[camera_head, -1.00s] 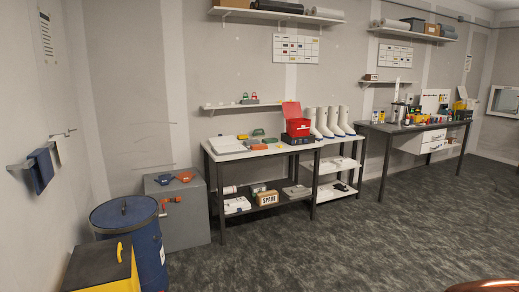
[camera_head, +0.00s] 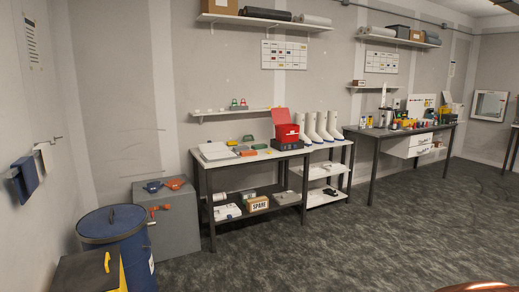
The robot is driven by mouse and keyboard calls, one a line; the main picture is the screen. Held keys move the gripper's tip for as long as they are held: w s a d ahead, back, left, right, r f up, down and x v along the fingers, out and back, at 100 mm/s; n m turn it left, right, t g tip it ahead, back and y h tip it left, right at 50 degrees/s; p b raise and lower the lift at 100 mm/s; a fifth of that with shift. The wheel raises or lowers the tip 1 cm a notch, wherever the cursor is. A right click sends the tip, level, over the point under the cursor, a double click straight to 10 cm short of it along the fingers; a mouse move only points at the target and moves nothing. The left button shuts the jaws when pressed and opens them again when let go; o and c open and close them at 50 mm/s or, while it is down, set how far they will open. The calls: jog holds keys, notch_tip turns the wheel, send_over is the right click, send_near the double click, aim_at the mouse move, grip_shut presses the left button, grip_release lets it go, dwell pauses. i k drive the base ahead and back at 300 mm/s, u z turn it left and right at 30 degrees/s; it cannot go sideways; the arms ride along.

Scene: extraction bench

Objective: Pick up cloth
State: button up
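A dark blue cloth (camera_head: 27,179) hangs from a rail on the left wall, at the left edge of the head view. A white cloth (camera_head: 42,156) hangs just behind it on the same wall. Both are well apart from me. My gripper is not in view. An orange-brown rounded shape at the bottom right corner is cut off by the frame, and I cannot tell what it is.
A blue drum (camera_head: 118,236) and a black-topped bin with a yellow handle (camera_head: 88,275) stand below the cloths. A grey cabinet (camera_head: 174,222) is beside them. A workbench (camera_head: 228,160) and a second bench (camera_head: 372,132) line the back wall. The dark floor (camera_head: 330,240) is clear.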

aim_at(259, 147)
jog(key=z, duration=2)
jog(key=i, duration=4.65)
jog(key=u, duration=3.3)
